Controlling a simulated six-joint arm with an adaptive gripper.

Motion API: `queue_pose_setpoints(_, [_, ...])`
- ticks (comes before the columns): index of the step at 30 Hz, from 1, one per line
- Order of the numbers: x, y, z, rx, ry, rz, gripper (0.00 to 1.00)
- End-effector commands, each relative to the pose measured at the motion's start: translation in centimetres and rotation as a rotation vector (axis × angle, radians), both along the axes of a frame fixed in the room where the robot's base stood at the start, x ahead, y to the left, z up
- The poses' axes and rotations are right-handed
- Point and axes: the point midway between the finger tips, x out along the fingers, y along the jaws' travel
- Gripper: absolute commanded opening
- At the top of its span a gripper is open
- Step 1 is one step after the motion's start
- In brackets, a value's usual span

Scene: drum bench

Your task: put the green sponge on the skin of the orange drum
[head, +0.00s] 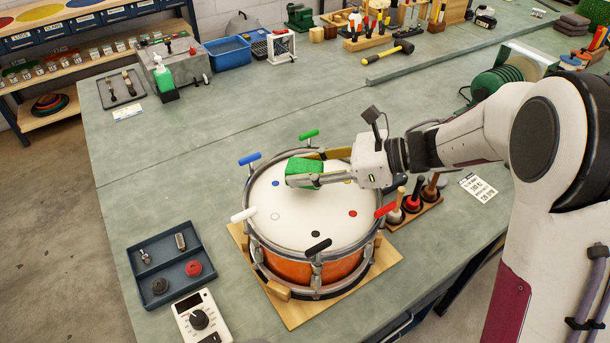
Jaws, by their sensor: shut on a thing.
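The orange drum (283,268) stands on a wooden board, with its white skin (300,222) facing up. Coloured dots mark the skin, and handles in several colours stick out around its rim. My gripper (303,176) is over the back part of the skin, reaching in from the right. It is shut on the green sponge (305,167). I cannot tell whether the sponge touches the skin or hangs just above it. My gripper hides part of the drum's back rim.
A dark tray (199,246) with small parts and a white meter (203,318) lie left of the drum. A wooden rack (425,208) of upright tools stands close at its right. A blue bin (228,53) and tools line the bench's back. The bench left of the drum is mostly clear.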

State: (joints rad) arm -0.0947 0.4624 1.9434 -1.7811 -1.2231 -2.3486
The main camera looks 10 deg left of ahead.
Motion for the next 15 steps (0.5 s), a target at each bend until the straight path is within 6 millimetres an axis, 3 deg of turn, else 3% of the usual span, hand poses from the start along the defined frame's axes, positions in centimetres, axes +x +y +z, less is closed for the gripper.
queue_pose_setpoints(6, [0.0, 0.0, -2.0, -0.001, 0.001, 0.000, 0.21])
queue_pose_setpoints(15, [0.0, 0.0, -2.1, -0.001, 0.000, 0.000, 0.21])
